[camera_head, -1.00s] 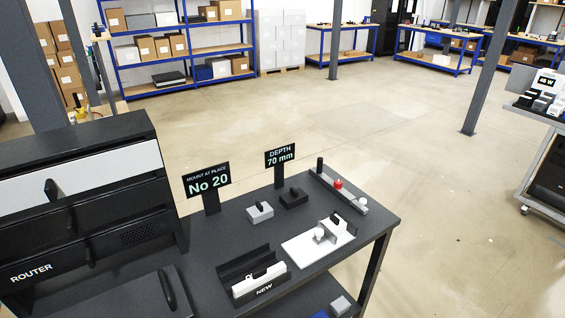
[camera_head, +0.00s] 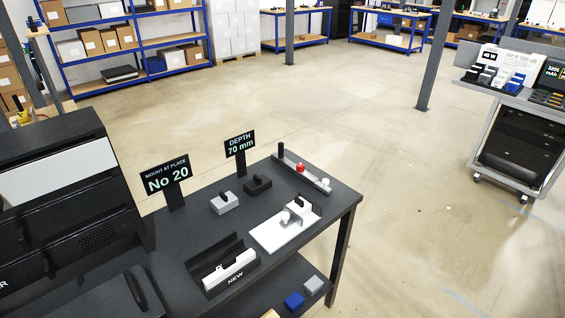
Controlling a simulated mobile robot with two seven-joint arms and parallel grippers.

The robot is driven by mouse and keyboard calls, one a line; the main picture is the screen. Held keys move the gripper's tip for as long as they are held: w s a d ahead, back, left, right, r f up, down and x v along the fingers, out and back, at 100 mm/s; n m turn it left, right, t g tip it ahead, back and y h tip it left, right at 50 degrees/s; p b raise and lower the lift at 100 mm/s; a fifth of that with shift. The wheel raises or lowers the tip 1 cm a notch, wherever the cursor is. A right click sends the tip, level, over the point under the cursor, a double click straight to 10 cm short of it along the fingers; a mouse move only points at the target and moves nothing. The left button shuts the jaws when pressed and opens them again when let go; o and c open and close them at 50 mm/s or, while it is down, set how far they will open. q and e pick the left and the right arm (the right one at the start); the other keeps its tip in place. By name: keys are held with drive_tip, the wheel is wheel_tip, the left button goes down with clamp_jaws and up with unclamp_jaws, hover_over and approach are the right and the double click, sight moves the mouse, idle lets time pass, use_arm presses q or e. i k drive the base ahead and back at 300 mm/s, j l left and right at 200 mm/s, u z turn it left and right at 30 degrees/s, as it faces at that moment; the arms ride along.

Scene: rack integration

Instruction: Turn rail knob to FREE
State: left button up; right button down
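A rail with several knobs lies at the far right corner of the dark table (camera_head: 330,222). The rail (camera_head: 314,179) carries a black upright post (camera_head: 281,149), a red knob (camera_head: 300,168) and a white knob (camera_head: 326,183). A white plate fixture (camera_head: 270,238) with a white round knob (camera_head: 285,216) and a black part stands nearer the front. I cannot read any FREE marking, and I cannot tell which knob is the rail knob. Neither of my grippers is in view.
Signs "No 20" (camera_head: 167,179) and "DEPTH 70 mm" (camera_head: 240,146) stand on the table. A grey block (camera_head: 224,204), a dark block (camera_head: 257,186) and a "NEW" holder (camera_head: 230,270) lie there. A black rack (camera_head: 60,200) stands left, a grey cart (camera_head: 515,130) right. Floor between is clear.

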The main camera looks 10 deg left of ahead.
sight(300, 166)
drive_tip(key=u, duration=0.35)
drive_tip(key=i+l+u, duration=0.1)
drive_tip(key=u, duration=0.35)
drive_tip(key=l+u, duration=0.25)
drive_tip(key=u, duration=0.2)
drive_tip(key=l+u, duration=0.25)
drive_tip(key=u, duration=0.15)
drive_tip(key=l+u, duration=0.25)
drive_tip(key=l, duration=0.3)
drive_tip(key=k+l+u, duration=0.1)
drive_tip(key=l+u, duration=0.15)
drive_tip(key=l, duration=0.25)
